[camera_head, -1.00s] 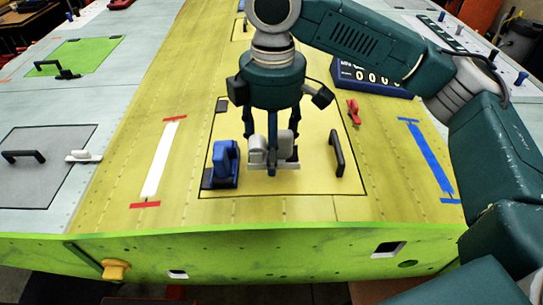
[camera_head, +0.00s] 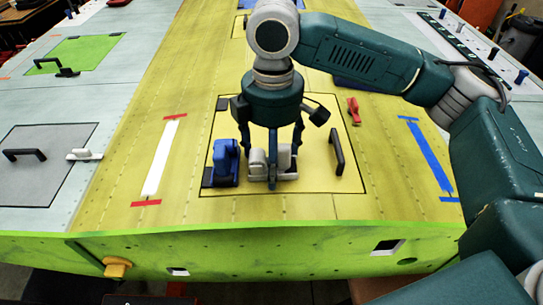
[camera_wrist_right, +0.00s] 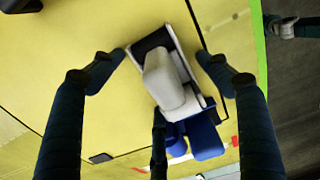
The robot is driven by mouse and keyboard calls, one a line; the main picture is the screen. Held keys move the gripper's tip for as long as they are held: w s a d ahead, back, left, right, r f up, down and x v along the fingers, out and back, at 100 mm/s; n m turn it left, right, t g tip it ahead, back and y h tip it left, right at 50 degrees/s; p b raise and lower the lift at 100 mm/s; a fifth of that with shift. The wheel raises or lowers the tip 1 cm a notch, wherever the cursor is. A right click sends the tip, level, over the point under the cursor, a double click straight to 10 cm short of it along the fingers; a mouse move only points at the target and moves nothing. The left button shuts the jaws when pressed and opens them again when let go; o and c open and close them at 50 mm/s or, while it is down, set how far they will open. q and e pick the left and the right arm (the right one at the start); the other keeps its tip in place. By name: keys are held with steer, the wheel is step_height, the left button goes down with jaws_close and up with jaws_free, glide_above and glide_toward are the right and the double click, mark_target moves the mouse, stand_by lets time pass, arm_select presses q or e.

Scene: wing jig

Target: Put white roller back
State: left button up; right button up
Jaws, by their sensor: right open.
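The white roller (camera_head: 258,163), a pale block on a flat base with a dark pad, stands on the yellow panel (camera_head: 310,115), beside the blue block. My right gripper (camera_head: 271,160) is around it from above, fingers pointing down. In the right wrist view the white roller (camera_wrist_right: 163,80) lies between the spread fingers of my right gripper (camera_wrist_right: 160,62), with gaps at both sides, so the gripper is open. The fingers partly hide the roller in the head view. My left gripper is not in view.
The blue block (camera_head: 224,161) stands close at the left of the white roller; it also shows in the wrist view (camera_wrist_right: 205,138). A black handle (camera_head: 337,151) is at the right. A red clamp-like piece (camera_head: 353,111) lies farther back. The green front edge (camera_head: 300,243) is near.

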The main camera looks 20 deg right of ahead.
step_height(320, 180, up, 12)
steer(key=shift+b, duration=0.35)
steer(key=shift+r, duration=0.1)
